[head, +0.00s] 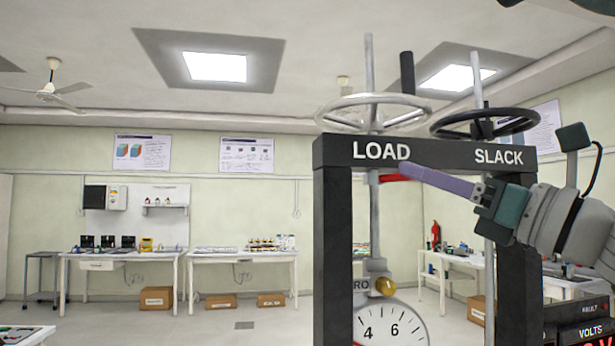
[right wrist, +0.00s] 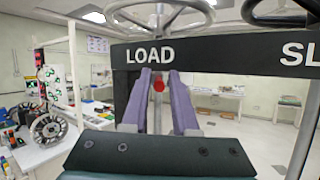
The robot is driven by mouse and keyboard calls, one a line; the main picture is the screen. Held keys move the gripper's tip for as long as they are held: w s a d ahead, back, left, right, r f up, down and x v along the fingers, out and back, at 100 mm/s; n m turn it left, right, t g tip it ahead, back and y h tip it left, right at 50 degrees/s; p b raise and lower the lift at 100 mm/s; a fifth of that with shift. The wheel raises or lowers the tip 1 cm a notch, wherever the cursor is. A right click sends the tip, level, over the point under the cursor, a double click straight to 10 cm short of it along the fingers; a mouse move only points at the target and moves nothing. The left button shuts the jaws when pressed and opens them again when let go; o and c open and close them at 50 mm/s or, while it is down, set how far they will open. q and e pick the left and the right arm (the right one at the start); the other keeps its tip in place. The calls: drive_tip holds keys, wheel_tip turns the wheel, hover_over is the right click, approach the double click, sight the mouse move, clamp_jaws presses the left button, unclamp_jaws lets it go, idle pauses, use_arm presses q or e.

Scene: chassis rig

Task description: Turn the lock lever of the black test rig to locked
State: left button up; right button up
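The black test rig (head: 333,230) stands at the right of the head view, with LOAD and SLACK on its crossbar. The red lever (head: 392,178) shows just under the crossbar beside the LOAD rod. In the right wrist view its red end (right wrist: 158,86) lies between the two purple fingers. My right gripper (head: 406,170) reaches in from the right. It is open, with gaps showing beside the red end; contact cannot be told. Part of the lever is hidden behind the fingers in the head view. My left gripper is not in view.
A silver handwheel (head: 372,103) and a black handwheel (head: 487,122) sit above the crossbar. A round dial (head: 390,325) hangs below the LOAD rod. Workbenches (head: 243,256) line the back wall, with open floor before them.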

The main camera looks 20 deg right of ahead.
drive_tip(key=shift+s+d+f, duration=0.1)
drive_tip(key=shift+s+f, duration=0.1)
drive_tip(key=shift+s, duration=0.1)
drive_tip(key=b+v, duration=0.4)
drive_tip(key=v, duration=0.5)
drive_tip(key=shift+b, duration=0.4)
drive_tip(key=shift+s, duration=0.1)
